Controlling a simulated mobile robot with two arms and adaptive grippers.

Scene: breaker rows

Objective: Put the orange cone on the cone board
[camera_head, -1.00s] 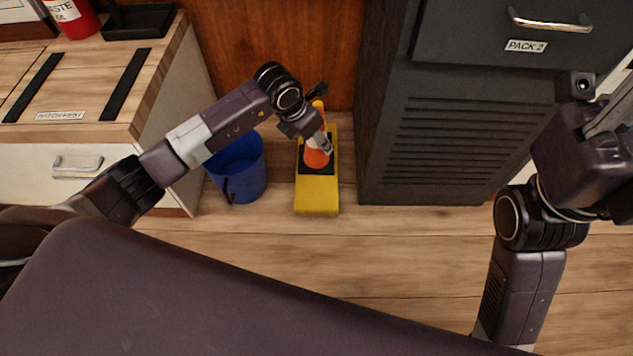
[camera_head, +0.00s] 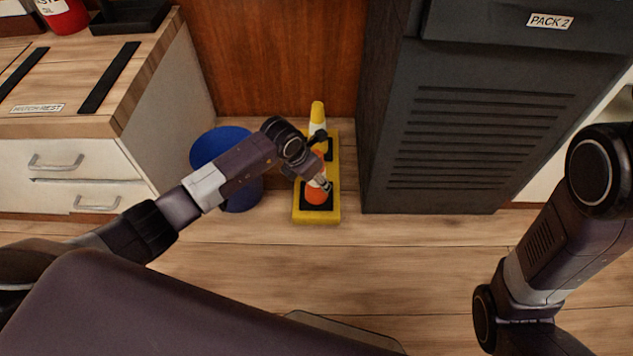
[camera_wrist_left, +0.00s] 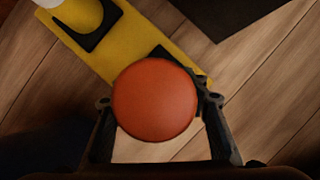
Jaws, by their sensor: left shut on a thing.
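The orange cone (camera_head: 316,194) is held in my left gripper (camera_head: 322,181), over the front black pad of the yellow cone board (camera_head: 299,214). In the left wrist view the cone (camera_wrist_left: 155,100) shows as a round orange top between the two fingers, and the board (camera_wrist_left: 130,38) lies beneath and behind it. The cone hides part of the pad, and I cannot tell whether its base touches the board. My right gripper is outside the frames; only the right arm shows at the right edge.
A yellow and white cone (camera_head: 317,113) stands on the back part of the board. A blue bin (camera_head: 213,147) stands left of the board, close to my left arm. A dark cabinet (camera_head: 450,150) stands to the right. The wooden floor (camera_head: 400,265) in front is clear.

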